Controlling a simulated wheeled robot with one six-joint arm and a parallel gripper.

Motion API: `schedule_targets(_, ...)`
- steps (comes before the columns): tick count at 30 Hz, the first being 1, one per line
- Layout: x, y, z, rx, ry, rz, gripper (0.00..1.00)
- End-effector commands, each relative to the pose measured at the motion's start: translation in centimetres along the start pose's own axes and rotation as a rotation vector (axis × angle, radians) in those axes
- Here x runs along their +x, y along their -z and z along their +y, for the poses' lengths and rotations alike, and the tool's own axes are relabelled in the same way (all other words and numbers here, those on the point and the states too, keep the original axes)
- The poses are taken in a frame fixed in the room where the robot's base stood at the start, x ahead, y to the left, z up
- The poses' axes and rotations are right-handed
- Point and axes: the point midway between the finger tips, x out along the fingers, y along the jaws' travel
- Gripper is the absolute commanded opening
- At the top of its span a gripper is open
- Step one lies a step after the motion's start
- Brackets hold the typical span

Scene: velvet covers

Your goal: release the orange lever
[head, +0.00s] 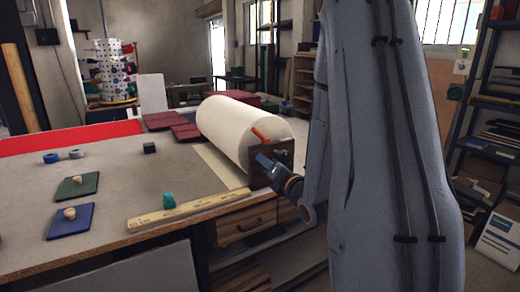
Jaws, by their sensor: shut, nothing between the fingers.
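The orange lever (260,134) is a short bar at the near right end of a large cream roll (235,122). It sits by the top of a dark brown end block (284,158) and slants up to the left. My gripper (264,161) is at the end of my arm, in front of this block and a little below the lever. It is shut and empty, and appears apart from the lever. Any contact with the block cannot be told. Part of the block is hidden behind my gripper.
The roll lies on a work table (110,185) above a wooden drawer (246,222). A wooden ruler (188,210), a teal piece (168,199), a blue pad (71,222) and a green pad (77,187) lie on the table. Shelves (490,130) stand at the right.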

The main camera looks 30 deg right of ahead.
Motion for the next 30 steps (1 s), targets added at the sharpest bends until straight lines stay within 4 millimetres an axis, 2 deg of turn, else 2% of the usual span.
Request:
schedule_targets(5, 2.6, -0.1, 0.2, 0.001, -0.002, 0.002, 0.0)
schedule_targets(16, 9.7, -0.2, 0.2, 0.001, -0.001, 0.002, 0.0)
schedule_targets(18, 9.7, -1.6, 0.3, 0.0, 0.0, -0.002, 0.0)
schedule_targets(21, 10.0, -2.7, 0.2, 0.001, 0.001, -0.001, 0.0)
schedule_targets(30, 10.4, -3.9, 0.1, 0.001, 0.0, 0.0, 0.0)
